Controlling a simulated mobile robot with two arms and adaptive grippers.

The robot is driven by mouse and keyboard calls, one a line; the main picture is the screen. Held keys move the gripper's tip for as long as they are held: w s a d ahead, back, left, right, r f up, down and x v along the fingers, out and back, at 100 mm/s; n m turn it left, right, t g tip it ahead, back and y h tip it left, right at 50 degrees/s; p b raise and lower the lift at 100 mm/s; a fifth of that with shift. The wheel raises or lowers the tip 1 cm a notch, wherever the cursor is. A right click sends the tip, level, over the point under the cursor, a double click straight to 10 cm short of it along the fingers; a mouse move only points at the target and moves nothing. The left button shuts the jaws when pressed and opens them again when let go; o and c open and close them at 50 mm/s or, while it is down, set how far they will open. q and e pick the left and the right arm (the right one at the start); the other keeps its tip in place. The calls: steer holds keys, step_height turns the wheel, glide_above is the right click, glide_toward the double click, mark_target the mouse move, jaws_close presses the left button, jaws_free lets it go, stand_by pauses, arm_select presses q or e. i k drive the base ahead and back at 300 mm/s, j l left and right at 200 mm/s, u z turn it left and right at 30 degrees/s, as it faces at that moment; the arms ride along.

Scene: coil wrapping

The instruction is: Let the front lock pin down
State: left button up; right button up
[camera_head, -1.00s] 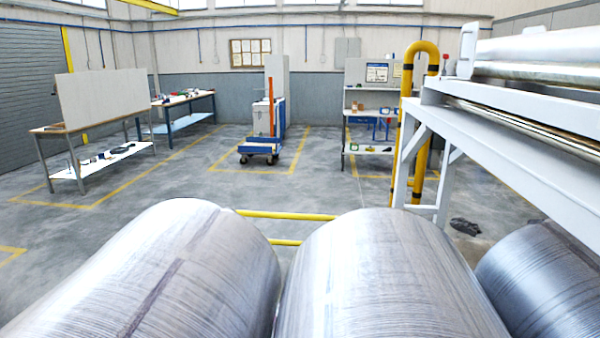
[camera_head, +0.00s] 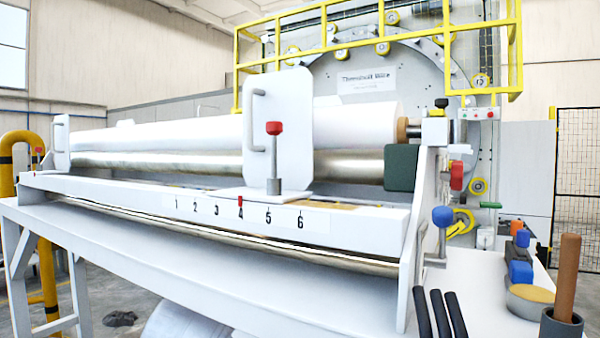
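A lock pin with a red knob (camera_head: 274,128) stands upright in front of the near white plate (camera_head: 300,110). A length of its thin grey rod shows between the knob and a thicker grey collar (camera_head: 273,187) at the plate's foot. The plate has a white handle (camera_head: 258,122) on its left side. A second white plate with a handle (camera_head: 61,140) stands at the far left end, with a small red knob (camera_head: 39,151) beside it. Neither of my grippers is in view.
A white beam with a number scale (camera_head: 240,212) runs below the rollers. A blue-knobbed lever (camera_head: 443,217) stands at its right end. Yellow railing (camera_head: 380,50) is behind.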

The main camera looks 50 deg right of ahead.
mark_target(274, 129)
steer(key=z, duration=1.4)
